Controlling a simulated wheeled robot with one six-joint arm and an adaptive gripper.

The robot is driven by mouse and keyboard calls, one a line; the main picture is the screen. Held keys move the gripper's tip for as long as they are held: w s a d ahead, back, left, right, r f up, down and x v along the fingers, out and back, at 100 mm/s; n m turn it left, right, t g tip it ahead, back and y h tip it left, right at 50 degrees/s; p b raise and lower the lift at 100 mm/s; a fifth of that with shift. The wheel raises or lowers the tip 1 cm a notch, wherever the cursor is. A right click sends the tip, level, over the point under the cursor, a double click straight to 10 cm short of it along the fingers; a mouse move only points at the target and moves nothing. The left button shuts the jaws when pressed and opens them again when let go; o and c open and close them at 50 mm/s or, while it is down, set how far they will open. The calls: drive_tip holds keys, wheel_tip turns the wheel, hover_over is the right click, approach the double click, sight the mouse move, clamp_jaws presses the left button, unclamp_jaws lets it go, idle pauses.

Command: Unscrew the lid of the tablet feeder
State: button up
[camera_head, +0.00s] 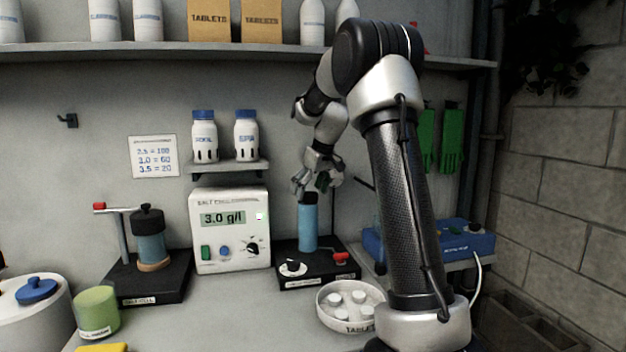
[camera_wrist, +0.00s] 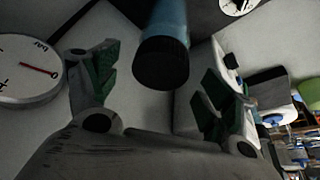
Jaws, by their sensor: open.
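A blue upright cylinder (camera_head: 308,228) with a dark cap (camera_head: 308,198) stands on a black base in the middle of the bench; it looks like the tablet feeder, though its label is too small to read. My gripper (camera_head: 318,184) is open just above the cap, pointing down. In the wrist view, the black cap (camera_wrist: 161,66) and blue body (camera_wrist: 168,22) show between the spread green-padded fingers of my gripper (camera_wrist: 160,85). The fingers look apart from the cap. Nothing is held.
The base carries a white dial (camera_head: 293,267) and red valve handle (camera_head: 341,257). A white meter (camera_head: 230,230) stands left, with a black-lidded unit (camera_head: 150,240) beyond. A tablet dish (camera_head: 350,322) is in front. Bottles stand on a small shelf (camera_head: 225,166). A blue box (camera_head: 455,240) is right.

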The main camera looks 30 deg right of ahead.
sight(309, 194)
drive_tip(key=shift+w+f, duration=0.15)
drive_tip(key=shift+f, duration=0.35)
drive_tip(key=shift+c, duration=0.5)
drive_tip(key=c, duration=1)
drive_tip(key=shift+r, duration=0.2)
drive_tip(key=shift+r, duration=2.05)
